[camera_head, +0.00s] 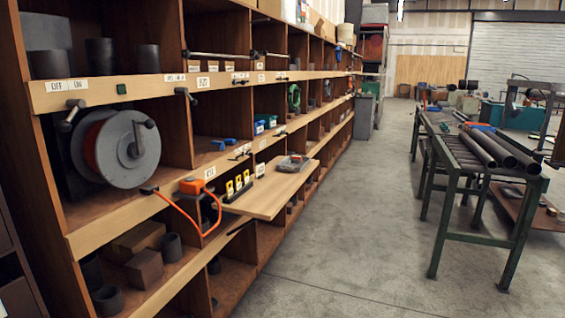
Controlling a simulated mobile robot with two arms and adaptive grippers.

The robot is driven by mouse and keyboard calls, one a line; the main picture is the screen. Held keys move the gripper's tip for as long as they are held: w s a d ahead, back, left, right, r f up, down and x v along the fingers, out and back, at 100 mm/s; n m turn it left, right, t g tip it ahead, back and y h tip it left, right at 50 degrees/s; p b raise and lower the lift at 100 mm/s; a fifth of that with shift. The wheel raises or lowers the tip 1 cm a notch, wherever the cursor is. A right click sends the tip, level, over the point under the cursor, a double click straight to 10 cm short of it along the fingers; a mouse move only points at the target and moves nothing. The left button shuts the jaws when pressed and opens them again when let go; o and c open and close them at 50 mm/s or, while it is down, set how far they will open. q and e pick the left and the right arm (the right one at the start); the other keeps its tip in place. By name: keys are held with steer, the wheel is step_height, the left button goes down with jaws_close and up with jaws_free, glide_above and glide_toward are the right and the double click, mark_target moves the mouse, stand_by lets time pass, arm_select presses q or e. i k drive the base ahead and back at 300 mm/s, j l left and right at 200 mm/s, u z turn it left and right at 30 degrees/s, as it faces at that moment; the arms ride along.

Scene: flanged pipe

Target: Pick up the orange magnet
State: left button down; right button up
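An orange block-shaped piece (193,186), which looks like the orange magnet, sits at the front edge of the middle shelf, left of the pull-out board. A thin orange loop (186,213) hangs over the shelf edge just below it. I cannot tell whether the loop belongs to the same piece. Neither of my grippers shows in the head view.
A wooden board (268,195) juts out from the shelf, with a grey tool (293,163) on it. A black-and-yellow level (239,186) lies beside it. A cable reel (117,149) stands left. A green table (462,160) with pipes stands right. The floor between is clear.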

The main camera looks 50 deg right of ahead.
mark_target(294, 159)
steer(key=z, duration=1.85)
steer(key=i+l+z, duration=0.3)
steer(key=i, duration=0.3)
steer(key=i+z, duration=0.3)
steer(key=i, duration=0.35)
steer(key=i+u, duration=0.15)
steer(key=i, duration=0.45)
steer(key=i+l+u, duration=0.1)
steer(key=i, duration=0.5)
steer(key=i+l+u, duration=0.15)
steer(key=i+l, duration=0.15)
steer(key=i, duration=0.25)
